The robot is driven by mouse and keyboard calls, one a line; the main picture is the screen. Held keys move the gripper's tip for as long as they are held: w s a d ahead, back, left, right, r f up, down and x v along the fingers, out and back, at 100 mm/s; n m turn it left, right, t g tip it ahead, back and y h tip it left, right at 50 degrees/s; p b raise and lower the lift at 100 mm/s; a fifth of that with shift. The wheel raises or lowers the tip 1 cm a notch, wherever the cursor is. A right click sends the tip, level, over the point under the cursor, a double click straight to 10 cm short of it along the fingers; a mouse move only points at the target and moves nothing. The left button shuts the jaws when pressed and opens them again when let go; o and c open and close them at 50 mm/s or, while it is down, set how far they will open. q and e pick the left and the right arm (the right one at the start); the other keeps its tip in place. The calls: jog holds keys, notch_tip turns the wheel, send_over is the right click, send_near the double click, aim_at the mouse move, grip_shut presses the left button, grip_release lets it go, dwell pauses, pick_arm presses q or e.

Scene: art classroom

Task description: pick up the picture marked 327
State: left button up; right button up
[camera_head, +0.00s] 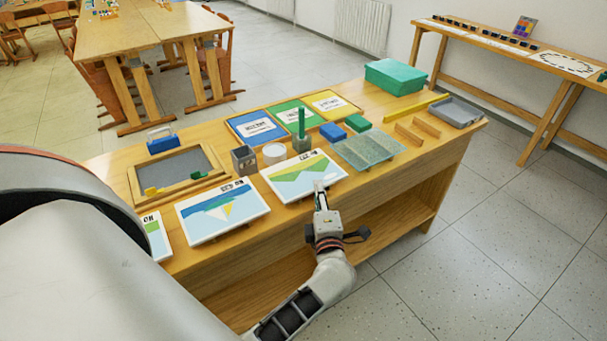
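Three pictures with white borders lie along the near edge of the wooden table (430,150). One shows green hills (292,178), and one shows a sailboat on blue water (210,222). The third picture (155,238), at the left, is mostly hidden behind my own arm. Each has a small dark mark at its top edge, too small to read, so I cannot tell which is 327. My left gripper (320,187) is at the near edge of the green hills picture. Whether its fingers touch or hold it is unclear. My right gripper is not in view.
Behind the pictures stand a framed grey tray (178,166), a grey cup (244,160), a white round container (273,153), and a grey holder with a green stick (301,125). A green box (395,76) stands far right.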

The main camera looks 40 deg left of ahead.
aim_at(304, 174)
pick_arm(q)
jog(key=x, duration=0.5)
jog(key=shift+a+f, duration=0.15)
grip_shut()
